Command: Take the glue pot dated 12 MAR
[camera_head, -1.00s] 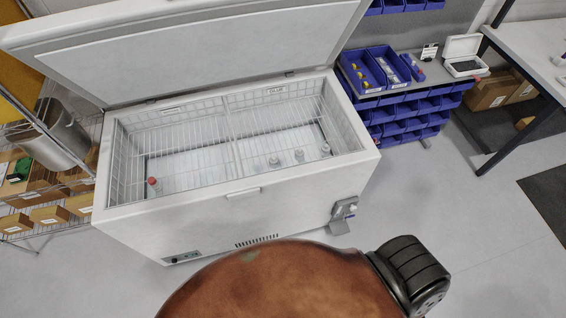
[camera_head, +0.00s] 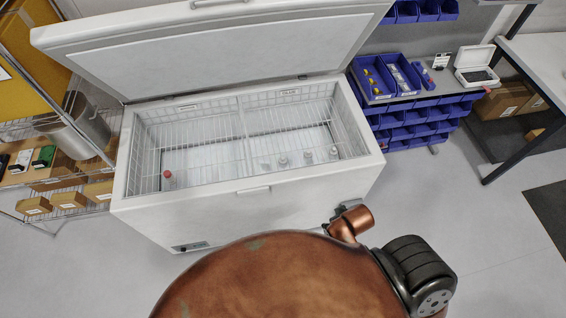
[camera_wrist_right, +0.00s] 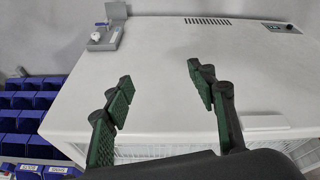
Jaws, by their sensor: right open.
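An open white chest freezer (camera_head: 160,215) holds small pots standing low inside its wire baskets. A red-capped pot (camera_head: 167,178) is at the left. Pale-capped pots stand in the right part: one (camera_head: 283,160), another (camera_head: 308,157) and one at the far right (camera_head: 333,153). Their dates are too small to read. My right gripper (camera_wrist_right: 159,77) is open and empty in the right wrist view, in front of the freezer's white front wall (camera_wrist_right: 160,50). The pots do not show there. My left gripper is not in view.
The raised lid (camera_head: 220,50) leans back over the freezer. A wire rack with boxes (camera_head: 70,200) stands at the left. Blue bins (camera_head: 410,125) and a white open case (camera_head: 475,65) are at the right.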

